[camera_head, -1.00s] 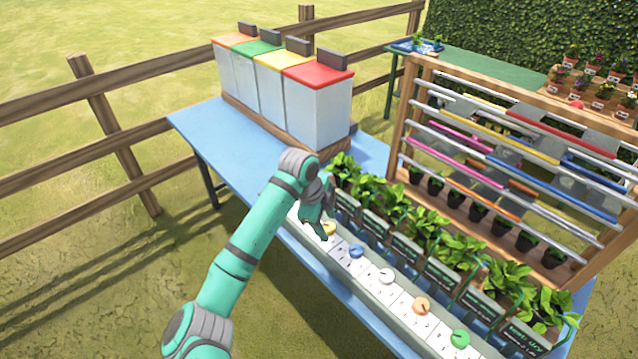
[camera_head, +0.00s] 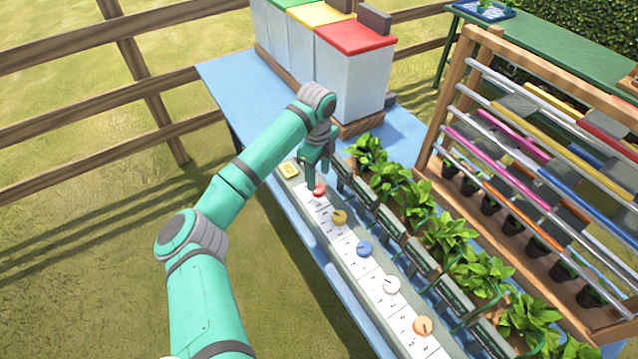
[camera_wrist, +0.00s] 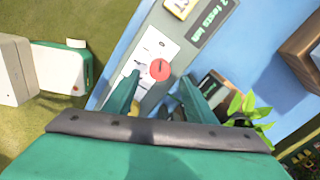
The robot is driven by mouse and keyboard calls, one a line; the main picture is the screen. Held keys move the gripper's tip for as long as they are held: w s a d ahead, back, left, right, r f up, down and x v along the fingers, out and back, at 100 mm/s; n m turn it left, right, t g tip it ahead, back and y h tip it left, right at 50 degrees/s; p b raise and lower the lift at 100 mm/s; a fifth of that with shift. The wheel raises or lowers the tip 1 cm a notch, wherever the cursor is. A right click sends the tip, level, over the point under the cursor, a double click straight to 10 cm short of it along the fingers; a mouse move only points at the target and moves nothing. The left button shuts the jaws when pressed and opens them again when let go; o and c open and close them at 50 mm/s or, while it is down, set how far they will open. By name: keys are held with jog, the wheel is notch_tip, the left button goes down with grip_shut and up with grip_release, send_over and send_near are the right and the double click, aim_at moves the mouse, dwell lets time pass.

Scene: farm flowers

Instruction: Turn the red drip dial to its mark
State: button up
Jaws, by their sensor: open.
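The red drip dial (camera_head: 319,190) sits near the far end of a grey strip (camera_head: 336,250) with white numbered plates. It also shows in the wrist view as a round red knob (camera_wrist: 159,70) with a dark pointer line, on a white plate with small marks too small to read. My gripper (camera_head: 318,178) hangs just above the red dial in the head view. In the wrist view my gripper (camera_wrist: 150,85) is open, its two teal fingers apart, with the red dial beyond and between their tips. It does not visibly touch the dial.
Yellow (camera_head: 339,217), blue (camera_head: 364,248), white (camera_head: 391,285) and orange (camera_head: 422,325) dials follow along the strip. Potted plants (camera_head: 410,195) with dark signs line its right side. Lidded bins (camera_head: 350,75) stand at the far end of the blue table (camera_head: 232,88). A wooden rack (camera_head: 450,95) stands at right.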

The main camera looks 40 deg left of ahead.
aim_at(318, 188)
jog(key=shift+f, duration=2.55)
jog(key=c, duration=1)
